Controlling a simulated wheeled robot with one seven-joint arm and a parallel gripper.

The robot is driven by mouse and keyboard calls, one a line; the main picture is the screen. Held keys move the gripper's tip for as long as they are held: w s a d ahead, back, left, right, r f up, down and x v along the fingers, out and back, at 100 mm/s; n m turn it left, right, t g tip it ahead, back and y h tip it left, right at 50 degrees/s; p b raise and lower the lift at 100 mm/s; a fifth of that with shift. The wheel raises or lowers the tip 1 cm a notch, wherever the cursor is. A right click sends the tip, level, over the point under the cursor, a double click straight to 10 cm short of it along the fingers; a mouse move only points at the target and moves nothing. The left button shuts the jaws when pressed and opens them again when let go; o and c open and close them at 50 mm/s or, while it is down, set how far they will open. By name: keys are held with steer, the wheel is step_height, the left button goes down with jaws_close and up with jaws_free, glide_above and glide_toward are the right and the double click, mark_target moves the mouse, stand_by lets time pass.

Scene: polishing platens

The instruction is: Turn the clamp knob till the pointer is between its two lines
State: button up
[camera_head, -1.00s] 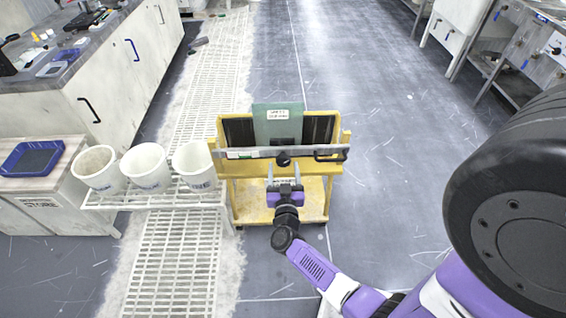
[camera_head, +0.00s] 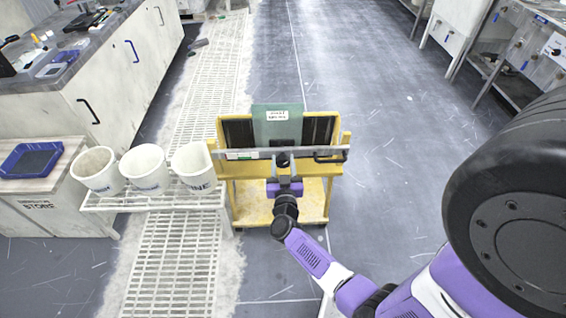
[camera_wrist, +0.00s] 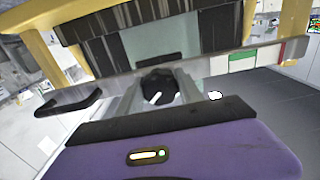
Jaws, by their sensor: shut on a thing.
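The black clamp knob (camera_head: 283,160) sits on the front of the grey clamp bar (camera_head: 250,154) across the yellow rack. In the wrist view the knob (camera_wrist: 160,84) is between the two grey fingers of my gripper (camera_wrist: 159,92), which is shut on it. A white mark shows on the knob's face, slanting up to the right, and a smaller white mark is right of it by the right finger. I cannot tell which are the pointer and its lines. In the head view my gripper (camera_head: 284,174) hides the knob's lower side.
A yellow wheeled rack (camera_head: 222,140) holds a greenish labelled plate (camera_head: 278,125) and dark panels. A black handle (camera_head: 330,158) is on the bar's right. White buckets (camera_head: 144,168) stand on a slatted shelf at left. The floor at right is clear.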

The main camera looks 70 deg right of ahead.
steer(key=shift+m, duration=0.3)
steer(key=m, duration=0.4)
steer(key=shift+w+m+b, duration=0.1)
steer(key=shift+m+b, duration=0.3)
steer(key=shift+m, duration=1.9)
steer(key=o, duration=1.3)
steer(key=shift+o, duration=0.2)
steer(key=shift+a, duration=0.15)
steer(key=v, duration=0.7)
steer(key=shift+s+a+p, duration=0.2)
steer(key=shift+a+p, duration=0.05)
steer(key=shift+p, duration=0.05)
